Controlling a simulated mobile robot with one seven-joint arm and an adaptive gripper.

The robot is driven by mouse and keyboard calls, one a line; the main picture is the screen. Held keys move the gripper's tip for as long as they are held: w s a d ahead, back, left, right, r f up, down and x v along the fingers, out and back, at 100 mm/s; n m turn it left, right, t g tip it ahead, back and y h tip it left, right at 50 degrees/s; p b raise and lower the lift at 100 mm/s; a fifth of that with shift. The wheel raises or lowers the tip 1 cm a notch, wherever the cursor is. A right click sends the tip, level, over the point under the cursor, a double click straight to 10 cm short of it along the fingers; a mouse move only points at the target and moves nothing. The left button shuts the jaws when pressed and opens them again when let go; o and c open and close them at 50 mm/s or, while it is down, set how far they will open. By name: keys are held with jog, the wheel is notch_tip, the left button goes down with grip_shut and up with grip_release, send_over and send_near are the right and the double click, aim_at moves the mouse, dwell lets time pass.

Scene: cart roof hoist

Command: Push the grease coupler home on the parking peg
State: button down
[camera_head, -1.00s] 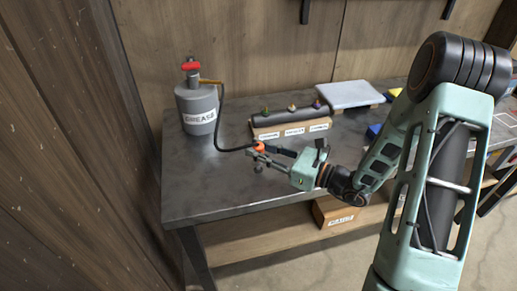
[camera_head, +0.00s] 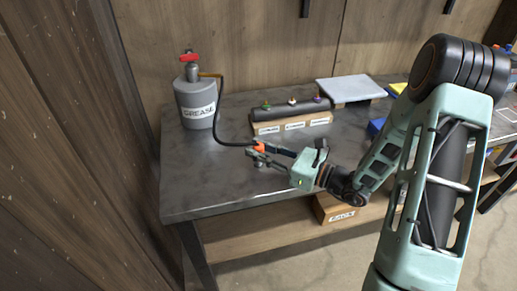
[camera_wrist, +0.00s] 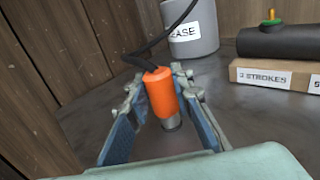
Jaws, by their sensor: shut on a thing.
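The orange grease coupler (camera_head: 260,146) is between the fingers of my gripper (camera_head: 257,151), which is shut on it above the near left part of the bench. In the wrist view the coupler (camera_wrist: 160,92) stands nearly upright between the fingertips (camera_wrist: 161,88), with a black hose at its top and a grey metal end below. A small grey peg-like piece (camera_head: 258,164) shows just under the fingers in the head view. Whether the coupler touches it or sits around it is hidden by the fingers.
The grey grease can (camera_head: 196,101) with a red handle stands at the back left, joined to the coupler by the black hose (camera_head: 220,128). A wooden block with labels (camera_head: 291,126) carries a dark cylinder with coloured fittings behind my gripper. The bench's front left is clear.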

jog(key=c, duration=1.6)
grip_release()
jog(key=shift+f, duration=0.1)
jog(key=v, duration=1.2)
